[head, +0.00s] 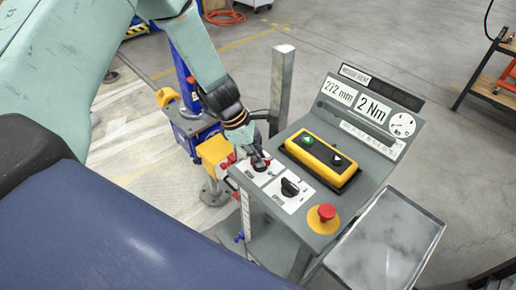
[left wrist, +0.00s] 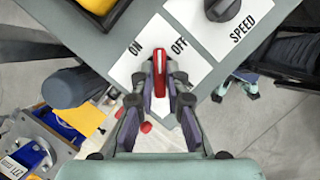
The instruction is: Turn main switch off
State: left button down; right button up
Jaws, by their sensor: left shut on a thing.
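The main switch is a red handle (left wrist: 159,76) on a white plate marked ON and OFF (left wrist: 148,30) in the left wrist view. The handle points up the picture, between the two words. My left gripper (left wrist: 158,88) is shut on it, with a finger on each side. In the head view my left gripper (head: 257,157) reaches down to the near left corner of the grey control panel (head: 230,170), and its fingers mostly hide the switch. My right gripper is in neither view.
Beside the switch is a black SPEED knob (head: 290,187). The panel also holds a yellow button box (head: 312,177), a red emergency stop (head: 326,212) and a display (head: 373,107). A metal post (head: 282,85) stands behind my gripper. A grey tray (head: 390,240) is at right.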

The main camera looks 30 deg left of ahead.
pick_arm(q)
jog(key=m+g, duration=0.1)
jog(key=m, duration=0.3)
jog(key=shift+w+m+g, duration=0.1)
jog(key=shift+m+g, duration=0.2)
jog(key=shift+g, duration=0.1)
jog(key=shift+w+m+g+b, duration=0.1)
jog(key=shift+m+g+b, duration=0.5)
jog(key=shift+m, duration=1.3)
jog(key=c, duration=1.4)
grip_release()
jog(key=shift+o, duration=0.2)
jog(key=v, duration=1.2)
jog(key=shift+w, duration=0.25)
jog(key=shift+a+f, duration=0.1)
